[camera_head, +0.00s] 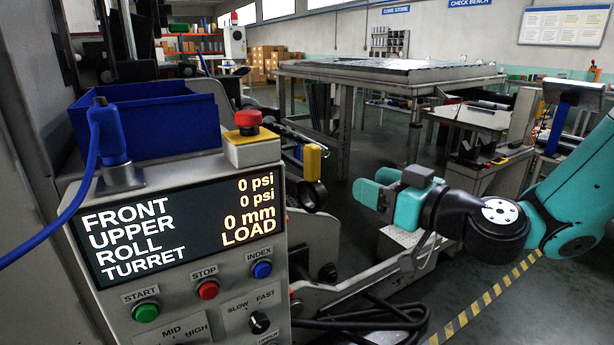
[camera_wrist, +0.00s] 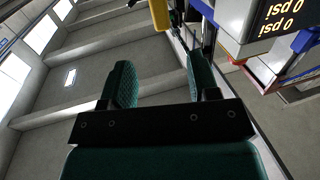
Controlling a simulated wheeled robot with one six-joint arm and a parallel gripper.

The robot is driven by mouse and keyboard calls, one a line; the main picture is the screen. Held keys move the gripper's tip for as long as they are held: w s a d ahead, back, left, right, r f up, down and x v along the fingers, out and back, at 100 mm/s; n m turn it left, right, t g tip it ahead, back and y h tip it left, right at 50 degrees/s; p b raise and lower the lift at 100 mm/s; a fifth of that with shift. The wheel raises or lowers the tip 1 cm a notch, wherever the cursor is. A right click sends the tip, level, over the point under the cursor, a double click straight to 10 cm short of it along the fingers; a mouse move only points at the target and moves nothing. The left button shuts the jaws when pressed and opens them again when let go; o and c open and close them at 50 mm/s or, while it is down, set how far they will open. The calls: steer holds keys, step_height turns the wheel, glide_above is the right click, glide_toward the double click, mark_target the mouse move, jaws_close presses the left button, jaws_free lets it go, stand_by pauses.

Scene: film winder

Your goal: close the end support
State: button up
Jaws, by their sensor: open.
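A yellow block-like handle (camera_head: 312,161) stands upright just right of the control box, above a dark round part. It also shows at the top edge of the wrist view (camera_wrist: 160,14). It may belong to the end support; I cannot tell for certain, nor how far the support is swung. My teal gripper (camera_head: 371,186) is right of the handle and a little lower in the head view, apart from it. In the wrist view its two green-padded fingers (camera_wrist: 160,78) are spread with nothing between them. The gripper is open and empty.
The control box (camera_head: 185,240) with a lit screen fills the left. A red stop button (camera_head: 248,120) and a blue bin (camera_head: 150,125) are above it. Dark cables (camera_head: 370,318) lie low in front.

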mark_target(306, 157)
steer(key=p+x, duration=0.7)
steer(key=x, duration=1)
steer(key=shift+p, duration=0.3)
jaws_close()
steer(key=shift+w, duration=0.1)
